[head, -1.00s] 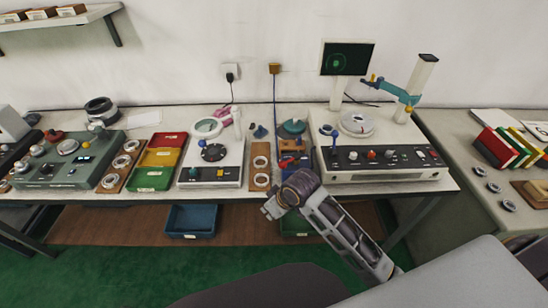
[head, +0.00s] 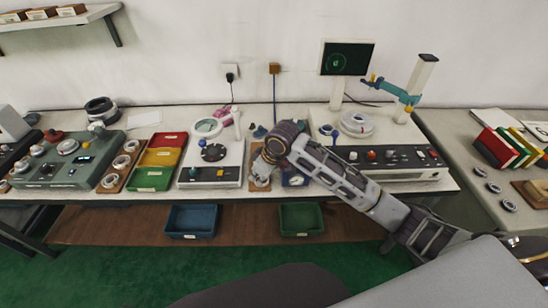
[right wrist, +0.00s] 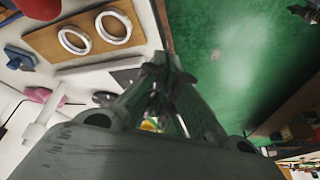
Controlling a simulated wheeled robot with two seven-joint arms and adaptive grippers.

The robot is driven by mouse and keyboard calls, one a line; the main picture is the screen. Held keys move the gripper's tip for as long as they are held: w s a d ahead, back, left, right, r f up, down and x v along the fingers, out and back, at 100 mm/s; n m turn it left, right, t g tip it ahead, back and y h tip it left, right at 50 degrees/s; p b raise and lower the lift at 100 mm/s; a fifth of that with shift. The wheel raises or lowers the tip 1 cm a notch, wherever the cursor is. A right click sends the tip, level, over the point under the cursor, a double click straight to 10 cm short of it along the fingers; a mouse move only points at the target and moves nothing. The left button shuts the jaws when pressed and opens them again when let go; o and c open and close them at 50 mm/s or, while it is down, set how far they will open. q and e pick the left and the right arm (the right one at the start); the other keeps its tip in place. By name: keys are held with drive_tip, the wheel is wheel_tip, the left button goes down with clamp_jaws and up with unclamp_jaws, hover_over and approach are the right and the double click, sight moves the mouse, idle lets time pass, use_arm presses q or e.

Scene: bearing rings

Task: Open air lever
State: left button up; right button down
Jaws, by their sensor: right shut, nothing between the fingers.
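No lever is labelled as the air lever, so I cannot tell which part it is. My right gripper (head: 259,172) is over the wooden ring board (head: 260,185) between the two white machines, and is shut and empty. In the right wrist view its fingers (right wrist: 162,72) point past the board (right wrist: 140,30), which bears two pale rings (right wrist: 112,28). A blurred red part (right wrist: 38,8) shows at that view's corner. My right forearm hides part of the bench. My left gripper is out of view.
The left white machine (head: 190,175) with a dial stands just left of my gripper. Red, yellow and green bins (head: 152,178) are further left. A monitor (head: 346,58) and a teal arm (head: 398,90) rise behind the right machine. Under the bench are blue (head: 192,221) and green (head: 301,219) bins.

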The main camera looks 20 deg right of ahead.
drive_tip(key=w+d+r, duration=0.7)
drive_tip(key=w+r, duration=0.1)
drive_tip(key=shift+w+d+h, duration=0.35)
drive_tip(key=shift+h, duration=0.05)
drive_tip(key=x, duration=1)
drive_tip(key=shift+s+d+r+p, duration=0.2)
drive_tip(key=shift+s+d+p, duration=0.3)
drive_tip(key=shift+s+d, duration=0.25)
drive_tip(key=shift+s+d+r+p, duration=0.15)
drive_tip(key=shift+s+d+p, duration=0.35)
drive_tip(key=shift+s, duration=0.4)
